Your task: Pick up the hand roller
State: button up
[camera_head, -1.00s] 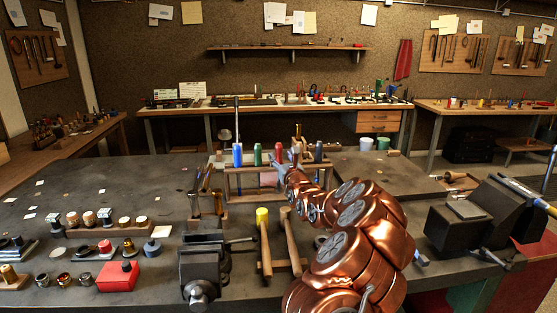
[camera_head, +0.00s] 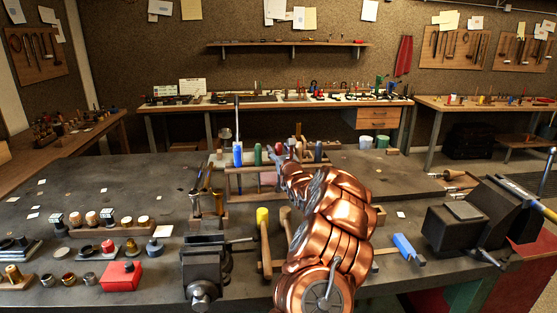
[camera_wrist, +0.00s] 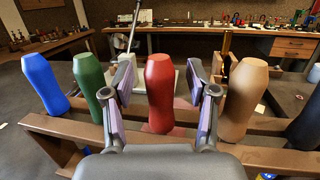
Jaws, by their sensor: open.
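A tool with a red handle (camera_wrist: 160,90) stands upright in a wooden rack (camera_wrist: 75,125), between my two fingers in the wrist view. My gripper (camera_wrist: 165,92) is open, with a finger on each side of this handle and visible gaps. The red handle's lower end and tool head are hidden by the rack, so I cannot tell whether it is the hand roller. In the head view, my gripper (camera_head: 282,162) is at the rack, partly hidden by my arm. A wooden cylinder with a handle (camera_head: 456,178) lies on the bench at the right.
Blue (camera_wrist: 43,84) and green (camera_wrist: 89,84) handles stand left of the red one, and a tan handle (camera_wrist: 243,95) stands close on the right.

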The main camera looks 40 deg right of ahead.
grip_shut()
dwell(0.4)
jog(key=shift+r, duration=0.1)
